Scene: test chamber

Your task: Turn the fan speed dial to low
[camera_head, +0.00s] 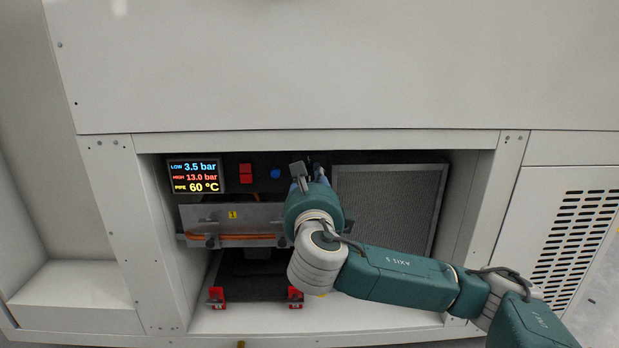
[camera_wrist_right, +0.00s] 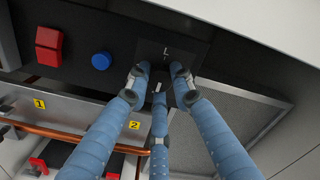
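My right gripper (camera_head: 302,178) reaches into the recess of the white cabinet, up against the dark control panel. In the right wrist view its blue fingers (camera_wrist_right: 160,82) stand around a dark spot on the panel with a small white mark, apparently the fan speed dial (camera_wrist_right: 158,86). The fingertips mostly hide the dial, and I cannot tell whether they press on it. A white "L"-like marking (camera_wrist_right: 166,50) shows on the panel above the fingertips. In the head view my gripper hides the dial. My left gripper is not in view.
Left of the gripper on the panel are a blue button (camera_head: 275,173), a red rocker switch (camera_head: 246,173) and a lit display (camera_head: 194,176). A metal bracket with copper pipe (camera_head: 240,237) lies below. A grey filter grille (camera_head: 390,205) stands right of the gripper.

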